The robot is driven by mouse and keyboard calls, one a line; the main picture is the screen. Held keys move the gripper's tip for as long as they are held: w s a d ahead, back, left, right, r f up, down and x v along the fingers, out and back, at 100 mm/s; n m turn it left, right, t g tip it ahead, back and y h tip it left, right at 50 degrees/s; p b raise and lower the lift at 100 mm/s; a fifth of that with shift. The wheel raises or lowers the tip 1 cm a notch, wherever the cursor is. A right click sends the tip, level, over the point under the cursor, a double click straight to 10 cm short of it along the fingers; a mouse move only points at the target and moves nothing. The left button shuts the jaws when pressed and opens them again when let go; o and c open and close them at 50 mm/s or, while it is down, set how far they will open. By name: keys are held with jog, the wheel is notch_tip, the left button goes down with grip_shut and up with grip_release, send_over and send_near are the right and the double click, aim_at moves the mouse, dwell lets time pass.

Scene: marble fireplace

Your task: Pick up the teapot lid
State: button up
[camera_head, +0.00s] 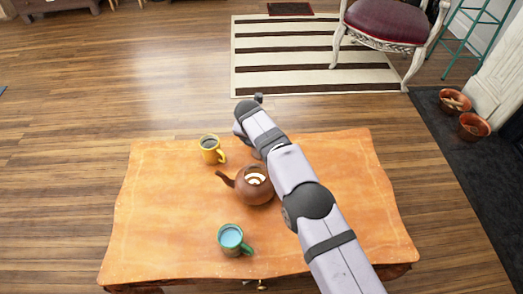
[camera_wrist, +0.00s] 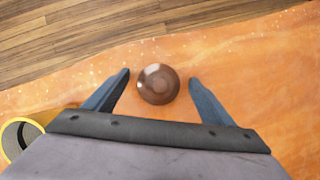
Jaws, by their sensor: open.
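The teapot lid (camera_wrist: 158,84) is a small round brown piece on the orange table, seen from above in the wrist view. In the head view my arm hides most of it. My gripper (camera_wrist: 160,77) is open, with one blue finger on each side of the lid and a gap on both sides. The brown teapot (camera_head: 256,194) stands upright with its top uncovered, its spout pointing left. My arm passes close beside it in the head view and covers its right side.
A yellow mug (camera_head: 211,155) stands left of my gripper; it also shows at the left edge of the wrist view (camera_wrist: 12,150). A teal mug (camera_head: 231,245) stands near the front edge of the table (camera_head: 160,230). The table's left part is clear.

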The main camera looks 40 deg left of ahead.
jog(key=shift+f, duration=0.15)
jog(key=shift+c, duration=0.4)
jog(key=c, duration=1.1)
